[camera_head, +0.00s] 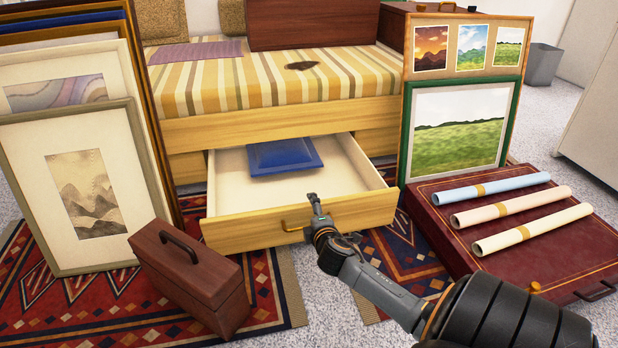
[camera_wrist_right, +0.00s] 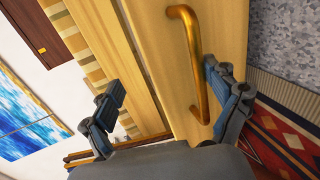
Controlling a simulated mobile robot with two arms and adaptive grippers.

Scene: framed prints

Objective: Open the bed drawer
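The bed drawer (camera_head: 301,218) is a light wooden box under the bed and is pulled well out. A dark blue flat square item (camera_head: 284,157) lies inside it. Its brass handle (camera_head: 297,226) is on the front panel and shows large in the right wrist view (camera_wrist_right: 194,62). My right gripper (camera_head: 315,204) is at the drawer's front, just right of the handle in the head view. In the right wrist view its fingers (camera_wrist_right: 165,100) are spread apart with nothing clamped between them; the handle shows nearer one finger. I cannot tell whether that finger touches it. My left gripper is out of view.
The bed (camera_head: 273,78) has a striped mattress. Framed prints (camera_head: 90,187) lean at left, and a brown case (camera_head: 191,276) stands on the rug before them. A green-framed print (camera_head: 460,129) and a maroon case (camera_head: 470,222) bearing rolled papers (camera_head: 533,227) stand at right.

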